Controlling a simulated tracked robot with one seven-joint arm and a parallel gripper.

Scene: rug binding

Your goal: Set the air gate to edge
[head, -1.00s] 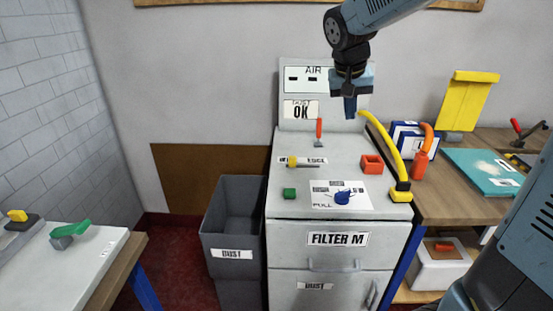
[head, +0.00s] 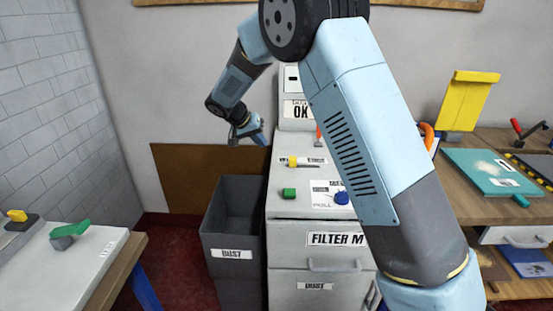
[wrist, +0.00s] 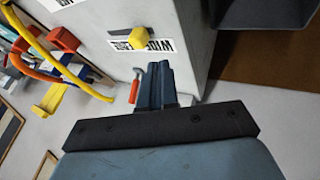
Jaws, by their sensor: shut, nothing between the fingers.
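The air gate has a yellow knob (head: 292,161) on a dark rod, on the sloped top of the grey filter cabinet (head: 284,206). The knob sits toward the left of its white label, whose wording is partly covered. In the wrist view the yellow knob (wrist: 141,39) stands over a label (wrist: 163,46) reading partly "WIDE". My gripper (head: 243,138) is up and left of the cabinet top, above the dust bin, apart from the knob. In the wrist view its fingers (wrist: 158,84) are together and empty. My arm hides the cabinet's right part.
A red-handled lever (head: 319,135) stands behind the gate; it also shows close to my fingers in the wrist view (wrist: 134,86). An open dust bin (head: 230,254) stands left of the cabinet.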

